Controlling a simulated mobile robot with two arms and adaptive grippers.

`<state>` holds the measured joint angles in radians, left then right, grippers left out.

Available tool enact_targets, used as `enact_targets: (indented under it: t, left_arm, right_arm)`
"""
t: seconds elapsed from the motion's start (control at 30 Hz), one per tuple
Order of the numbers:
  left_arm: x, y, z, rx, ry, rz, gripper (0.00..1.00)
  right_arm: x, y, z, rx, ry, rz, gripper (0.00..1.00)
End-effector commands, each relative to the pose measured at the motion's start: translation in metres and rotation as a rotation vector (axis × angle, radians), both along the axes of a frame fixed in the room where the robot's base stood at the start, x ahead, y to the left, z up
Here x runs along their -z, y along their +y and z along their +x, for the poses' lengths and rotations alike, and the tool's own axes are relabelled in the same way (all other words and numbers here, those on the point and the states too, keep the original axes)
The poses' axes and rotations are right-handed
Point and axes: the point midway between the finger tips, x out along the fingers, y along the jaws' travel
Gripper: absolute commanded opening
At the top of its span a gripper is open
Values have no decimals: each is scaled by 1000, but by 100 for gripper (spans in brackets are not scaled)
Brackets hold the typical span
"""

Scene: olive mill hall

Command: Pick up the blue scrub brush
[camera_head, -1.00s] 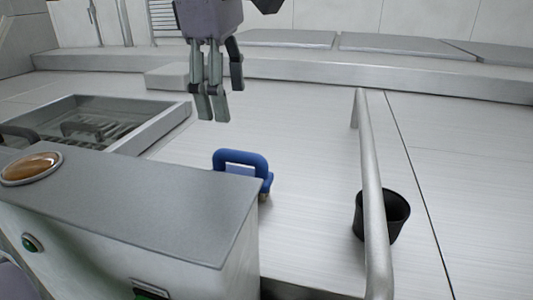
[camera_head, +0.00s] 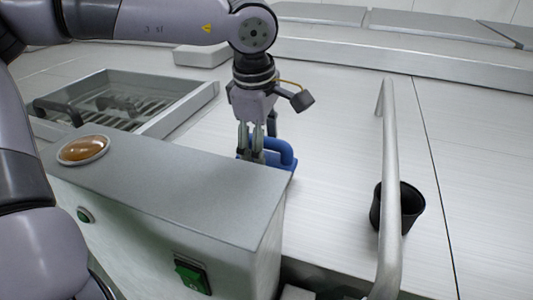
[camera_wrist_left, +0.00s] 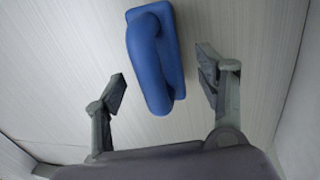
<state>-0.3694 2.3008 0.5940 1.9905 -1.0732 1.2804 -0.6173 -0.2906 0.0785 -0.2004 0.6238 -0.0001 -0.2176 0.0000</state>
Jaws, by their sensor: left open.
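The blue scrub brush (camera_head: 287,152) lies on the pale metal surface, just behind the grey control box, with its looped handle upward. My left gripper (camera_head: 257,152) is at the brush in the head view and covers part of it. In the left wrist view the open fingers (camera_wrist_left: 161,84) stand on either side of the blue scrub brush (camera_wrist_left: 153,62), with a gap on both sides. The handle's near end lies between the fingertips. My right gripper is not in view.
A metal rail (camera_head: 390,190) and a black cup (camera_head: 409,208) are to the right. A sunken basin with a grate (camera_head: 125,100) lies left. Surface between brush and rail is clear.

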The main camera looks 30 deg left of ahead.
Motion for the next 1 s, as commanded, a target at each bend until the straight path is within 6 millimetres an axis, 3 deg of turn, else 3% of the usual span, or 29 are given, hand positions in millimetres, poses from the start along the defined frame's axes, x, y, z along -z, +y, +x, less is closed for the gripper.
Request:
enact_targets:
  t: [0.1, 0.3, 0.53, 1.0]
  left_arm:
    - [13, 1, 0, 1, 9, -1, 65]
    - [36, 1, 5, 0, 3, -2, 65]
    - [38, 2, 6, 0, 0, -1, 65]
    - [38, 2, 6, 0, 1, 0, 34]
  right_arm:
    - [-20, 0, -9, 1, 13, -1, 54]
    - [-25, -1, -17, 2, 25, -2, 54]
    - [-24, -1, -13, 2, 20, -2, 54]
    - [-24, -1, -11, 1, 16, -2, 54]
